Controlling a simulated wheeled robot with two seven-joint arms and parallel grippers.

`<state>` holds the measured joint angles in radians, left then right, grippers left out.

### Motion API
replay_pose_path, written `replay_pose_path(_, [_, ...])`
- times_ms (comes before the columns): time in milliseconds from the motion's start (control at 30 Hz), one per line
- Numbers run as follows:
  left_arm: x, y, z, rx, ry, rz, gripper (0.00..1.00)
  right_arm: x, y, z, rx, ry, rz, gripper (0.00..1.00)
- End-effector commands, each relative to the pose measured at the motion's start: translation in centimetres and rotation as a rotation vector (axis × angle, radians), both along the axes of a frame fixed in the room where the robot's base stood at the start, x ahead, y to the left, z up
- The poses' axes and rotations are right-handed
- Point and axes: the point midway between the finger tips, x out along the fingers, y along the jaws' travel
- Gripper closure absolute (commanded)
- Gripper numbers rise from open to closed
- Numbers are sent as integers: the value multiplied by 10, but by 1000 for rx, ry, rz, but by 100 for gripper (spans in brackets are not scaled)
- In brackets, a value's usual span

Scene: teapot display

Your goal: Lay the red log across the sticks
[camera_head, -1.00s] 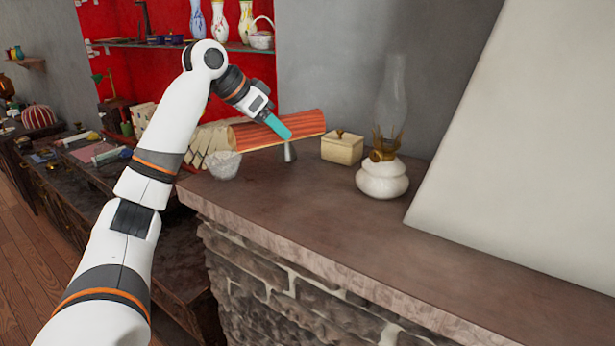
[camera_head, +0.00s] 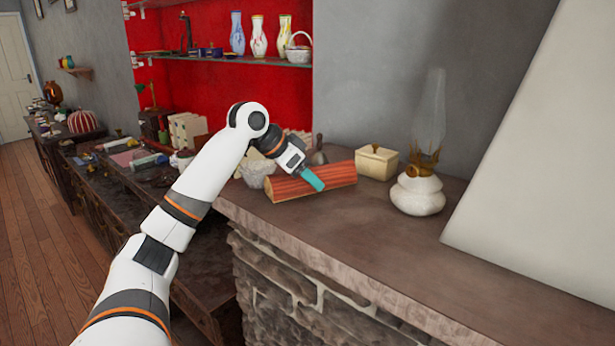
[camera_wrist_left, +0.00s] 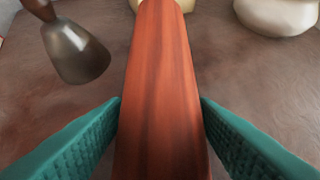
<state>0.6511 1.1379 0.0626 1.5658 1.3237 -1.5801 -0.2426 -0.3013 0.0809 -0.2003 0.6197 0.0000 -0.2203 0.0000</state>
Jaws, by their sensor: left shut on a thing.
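In the left wrist view the log (camera_wrist_left: 162,85) runs away from me between the two fingers. Whether it touches the ledge I cannot tell. I cannot make out the sticks in these views. My right gripper is not in view.
The brown ledge (camera_head: 400,262) holds a small cream box (camera_head: 376,162), a white oil lamp (camera_head: 417,195), a grey bell-like object (camera_wrist_left: 75,52) and a pale bowl (camera_head: 257,173). Vases stand on a red-backed shelf. The ledge's front right is clear.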

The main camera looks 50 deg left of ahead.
Motion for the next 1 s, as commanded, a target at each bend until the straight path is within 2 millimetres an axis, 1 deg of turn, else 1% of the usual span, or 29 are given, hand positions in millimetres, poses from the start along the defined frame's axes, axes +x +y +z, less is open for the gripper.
replay_pose_path(133, [0,0,-1,-1,-2,0,80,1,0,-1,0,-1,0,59])
replay_pose_path(167, [0,0,-2,0,1,-1,47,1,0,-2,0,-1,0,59])
replay_pose_path(200, [0,0,-2,-1,0,-1,40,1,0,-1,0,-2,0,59])
replay_pose_path(300, [0,0,-2,0,1,-1,26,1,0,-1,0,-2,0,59])
replay_pose_path(533, [0,0,-1,-1,0,-1,26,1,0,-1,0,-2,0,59])
replay_pose_path(667, [-2,1,3,0,-1,1,26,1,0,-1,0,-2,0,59])
replay_pose_path(767, [-11,4,13,2,-2,1,26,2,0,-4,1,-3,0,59])
replay_pose_path(1000, [-44,14,53,2,-3,3,26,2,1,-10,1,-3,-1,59])
